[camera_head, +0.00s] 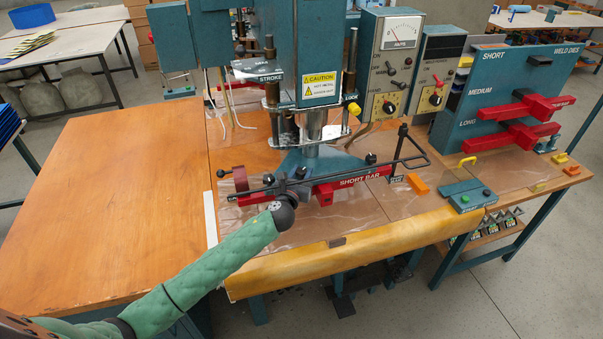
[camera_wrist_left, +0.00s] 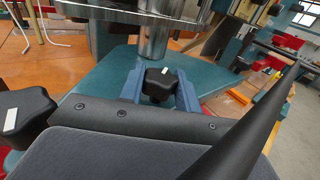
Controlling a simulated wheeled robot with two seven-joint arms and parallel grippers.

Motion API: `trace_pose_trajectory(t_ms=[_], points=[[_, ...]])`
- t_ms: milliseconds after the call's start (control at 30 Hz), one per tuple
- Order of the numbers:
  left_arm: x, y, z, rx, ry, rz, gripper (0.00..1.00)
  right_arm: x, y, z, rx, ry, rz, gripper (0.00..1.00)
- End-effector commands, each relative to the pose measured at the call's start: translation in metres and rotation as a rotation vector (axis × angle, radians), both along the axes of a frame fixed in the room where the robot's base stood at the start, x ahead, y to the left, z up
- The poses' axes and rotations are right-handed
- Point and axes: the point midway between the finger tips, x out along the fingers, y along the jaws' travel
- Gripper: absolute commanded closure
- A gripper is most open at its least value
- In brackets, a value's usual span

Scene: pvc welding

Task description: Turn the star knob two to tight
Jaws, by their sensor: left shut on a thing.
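A black star knob with a white mark (camera_wrist_left: 162,84) stands between the two blue fingers of my left gripper (camera_wrist_left: 158,82) in the left wrist view. The gripper is shut on this knob. In the head view, my left green arm reaches in to the machine's front, and the gripped knob (camera_head: 301,172) shows small beyond the black wrist; the fingers are hard to make out there. A second black star knob with a white mark (camera_wrist_left: 22,118) is at the left of the wrist view. The red short bar (camera_head: 347,182) lies beneath the machine's column. My right gripper is not in view.
A black bar handle (camera_head: 404,150) rises at the right of the short bar. Spare red bars (camera_head: 520,106) sit on the die rack. The wooden table (camera_head: 110,190) at left is clear.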

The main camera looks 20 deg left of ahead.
Motion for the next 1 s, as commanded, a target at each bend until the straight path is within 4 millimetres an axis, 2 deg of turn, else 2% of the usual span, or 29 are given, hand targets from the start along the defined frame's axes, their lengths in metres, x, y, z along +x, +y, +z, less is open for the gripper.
trace_pose_trajectory(t_ms=[200, 233, 333, 667, 833, 900, 1000], points=[[0.0, 0.0, 0.0, 0.001, 0.0, 0.001, 0.9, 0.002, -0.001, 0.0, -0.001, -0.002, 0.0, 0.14], [0.0, 0.0, 0.0, 0.001, 0.0, 0.001, 0.65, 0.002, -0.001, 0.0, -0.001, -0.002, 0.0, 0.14], [0.0, 0.0, 0.0, 0.0, 0.0, 0.001, 0.46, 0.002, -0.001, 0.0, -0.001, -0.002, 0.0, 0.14], [-0.002, 0.0, -0.001, 0.001, 0.0, 0.001, 0.45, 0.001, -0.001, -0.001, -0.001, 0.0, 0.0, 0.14], [-0.019, 0.001, -0.003, 0.001, 0.0, 0.0, 0.45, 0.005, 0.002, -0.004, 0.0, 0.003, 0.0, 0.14], [-0.031, 0.001, -0.004, 0.001, 0.001, -0.001, 0.45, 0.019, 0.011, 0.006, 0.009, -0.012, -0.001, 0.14], [-0.045, 0.002, -0.004, 0.001, 0.001, 0.0, 0.45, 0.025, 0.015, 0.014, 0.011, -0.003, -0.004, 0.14]])
